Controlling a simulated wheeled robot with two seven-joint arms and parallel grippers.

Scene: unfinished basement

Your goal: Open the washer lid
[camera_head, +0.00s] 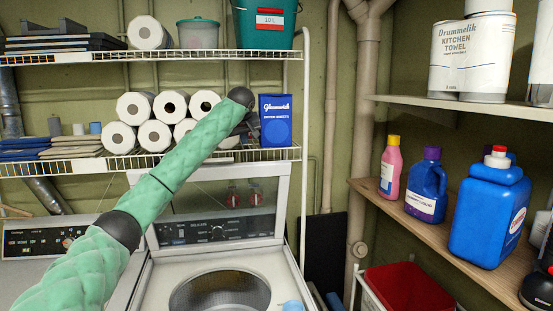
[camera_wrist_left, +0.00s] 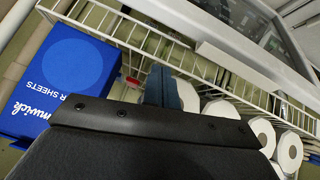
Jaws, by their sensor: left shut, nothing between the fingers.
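The washer (camera_head: 160,285) stands low in the middle of the head view, with its round drum opening (camera_head: 220,291) uncovered. Its white-framed lid (camera_head: 291,205) appears raised and upright at the back, with the control panel (camera_head: 215,230) showing within the frame. My left arm reaches in from the left across the washer. My left gripper (camera_head: 242,126) is beside the wire shelf near the blue box, apart from the lid, and mostly hidden by my arm. In the left wrist view its fingers (camera_wrist_left: 163,88) are together and empty. My right gripper is not in view.
The wire shelf (camera_head: 270,154) holds paper rolls (camera_head: 136,107) and a blue dryer-sheet box (camera_head: 276,120). Bottles, including a blue jug (camera_head: 488,215), stand on the right wooden shelf (camera_head: 430,240). A red-lined bin (camera_head: 408,288) stands below. Another appliance (camera_head: 45,240) is at left.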

